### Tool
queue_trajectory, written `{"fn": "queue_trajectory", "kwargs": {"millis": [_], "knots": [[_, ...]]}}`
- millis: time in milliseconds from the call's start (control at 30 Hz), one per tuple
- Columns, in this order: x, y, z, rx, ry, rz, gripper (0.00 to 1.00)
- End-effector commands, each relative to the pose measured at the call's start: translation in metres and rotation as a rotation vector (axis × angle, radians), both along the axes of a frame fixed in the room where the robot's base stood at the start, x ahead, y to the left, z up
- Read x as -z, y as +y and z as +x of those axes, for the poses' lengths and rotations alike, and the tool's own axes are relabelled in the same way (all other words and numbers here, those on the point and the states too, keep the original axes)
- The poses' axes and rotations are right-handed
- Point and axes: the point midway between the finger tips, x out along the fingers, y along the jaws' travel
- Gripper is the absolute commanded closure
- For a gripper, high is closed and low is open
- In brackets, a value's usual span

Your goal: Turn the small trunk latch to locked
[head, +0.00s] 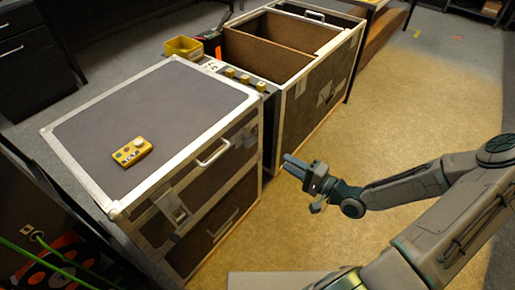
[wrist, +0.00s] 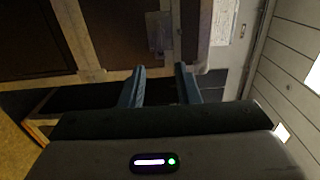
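The small trunk (head: 150,130) is closed, with a grey top and pale metal edges. Its latch (head: 172,205) is a pale metal plate with a small knob on the front face, left of the handle (head: 213,152). I cannot tell the latch's turn position. In the wrist view a pale plate (wrist: 158,32), probably this latch, shows on a dark panel beyond my fingers. My gripper (head: 288,165) is right of the trunk, apart from it, with fingers toward it. In the wrist view its two fingers (wrist: 160,75) are apart with nothing between them.
A yellow control box (head: 132,152) lies on the trunk's top. A larger open case (head: 290,60) stands behind, with a yellow bin (head: 184,47) to its left. Green cables (head: 45,255) are at the lower left. The floor (head: 400,110) to the right is clear.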

Motion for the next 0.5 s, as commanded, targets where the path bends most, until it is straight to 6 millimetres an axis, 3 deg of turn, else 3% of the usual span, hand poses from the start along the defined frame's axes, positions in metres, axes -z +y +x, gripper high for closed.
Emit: {"fn": "queue_trajectory", "kwargs": {"millis": [500], "knots": [[0.002,0.08,0.06,-0.004,0.001,-0.004,0.71]]}}
